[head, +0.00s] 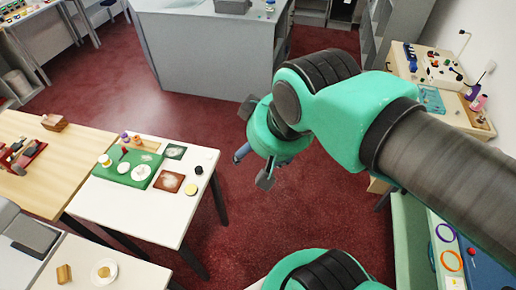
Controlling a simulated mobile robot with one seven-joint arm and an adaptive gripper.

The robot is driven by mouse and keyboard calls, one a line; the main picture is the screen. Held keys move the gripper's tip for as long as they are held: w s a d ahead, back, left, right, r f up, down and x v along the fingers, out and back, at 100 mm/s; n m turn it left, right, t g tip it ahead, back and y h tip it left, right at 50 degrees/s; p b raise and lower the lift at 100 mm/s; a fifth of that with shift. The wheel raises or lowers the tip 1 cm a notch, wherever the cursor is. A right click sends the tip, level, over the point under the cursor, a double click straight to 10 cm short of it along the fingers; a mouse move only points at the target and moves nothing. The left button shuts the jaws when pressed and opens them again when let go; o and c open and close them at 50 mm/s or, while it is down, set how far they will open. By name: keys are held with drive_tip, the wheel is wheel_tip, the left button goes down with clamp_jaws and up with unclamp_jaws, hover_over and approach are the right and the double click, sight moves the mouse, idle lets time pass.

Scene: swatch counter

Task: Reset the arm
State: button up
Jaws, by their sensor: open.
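My gripper (256,145) is near the middle of the head view, at the end of my teal and dark arm. Its two dark fingers stand apart, one at the upper left and one below, so it is open. I see nothing held in it, though the wrist hides part of the space between the fingers. It hangs over the red floor, to the right of the white table (140,208) and apart from it. A small blue part shows beside the wrist; I cannot tell what it is.
The white table bears a green mat (113,172), small dishes and swatches. A wooden table (47,186) adjoins it at left. A grey counter (205,58) stands behind. A workbench (437,98) lines the right wall. Red floor (235,228) is open between them.

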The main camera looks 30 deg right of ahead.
drive_tip(key=shift+f, duration=0.1)
idle(0.3)
wheel_tip(320, 180, down, 7)
drive_tip(key=b, duration=0.6)
drive_tip(key=shift+r+b, duration=0.2)
drive_tip(key=shift+b, duration=0.2)
